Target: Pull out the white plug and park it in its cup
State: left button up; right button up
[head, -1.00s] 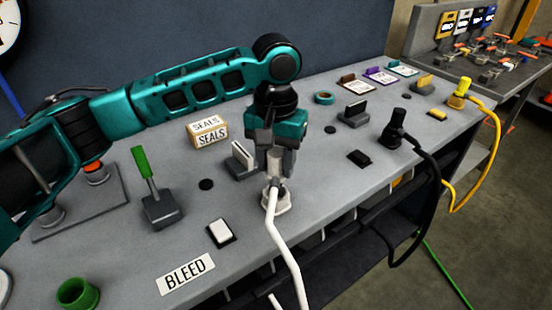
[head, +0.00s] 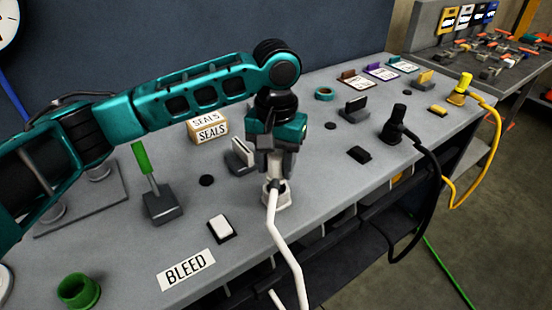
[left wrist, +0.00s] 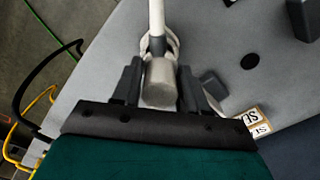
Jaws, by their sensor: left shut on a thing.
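My left gripper (head: 274,168) is shut on the white plug (head: 272,178), which is upright above the bench with its white cable hanging over the front edge. The left wrist view shows the plug's pale round body (left wrist: 160,82) between the two dark fingers. A white ring-shaped holder (head: 284,198) on the bench lies right at the plug's lower end. It also shows behind the plug in the left wrist view (left wrist: 174,44). The fingers and plug hide its opening, so I cannot tell how deep the plug sits. My right gripper is not in view.
A green-handled lever (head: 146,165), a white rocker switch (head: 221,228) and a green cup (head: 78,290) stand to the left. A SEALS box (head: 208,129) is behind. A black plug (head: 397,125) and a yellow plug (head: 462,88) with cables are to the right.

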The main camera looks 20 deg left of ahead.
pick_arm(q)
jog(key=shift+f, duration=1.1)
dwell(0.4)
jog(key=o, duration=1.1)
notch_tip(320, 180, up, 13)
jog(key=shift+f, duration=0.1)
